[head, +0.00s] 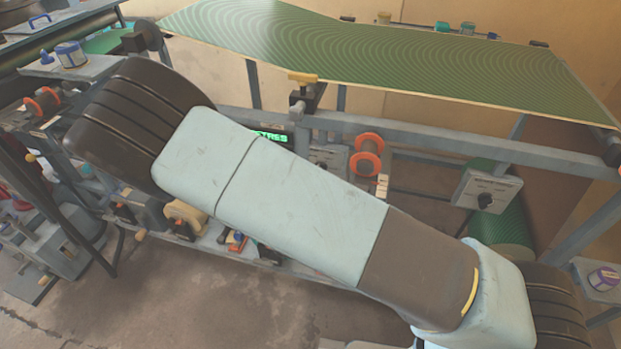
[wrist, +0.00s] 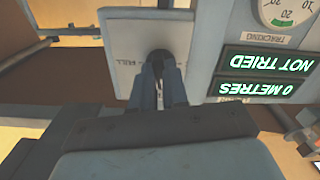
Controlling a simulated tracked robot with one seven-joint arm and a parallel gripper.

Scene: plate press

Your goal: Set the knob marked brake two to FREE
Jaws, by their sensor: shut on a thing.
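In the wrist view, which shows the place upside down, a dark knob (wrist: 159,55) stands out from a pale plate (wrist: 122,30). A label beside the knob seems to read FULL. My gripper (wrist: 160,72) is shut on the knob, with one finger on each side. The fingers hide part of the knob, so I cannot tell its exact setting, and I see no brake two or FREE marking. In the head view, a plate with a dark knob (head: 322,164) shows just above my arm, right of the green display. My gripper is hidden there.
In the wrist view, lit displays (wrist: 268,60) read NOT TRIED and 0 METRES, under a TRACKING label and gauge (wrist: 288,12). In the head view, another knob plate (head: 485,188) hangs to the right. Orange-ended rollers (head: 368,160) and frame rails (head: 450,142) are close to my arm.

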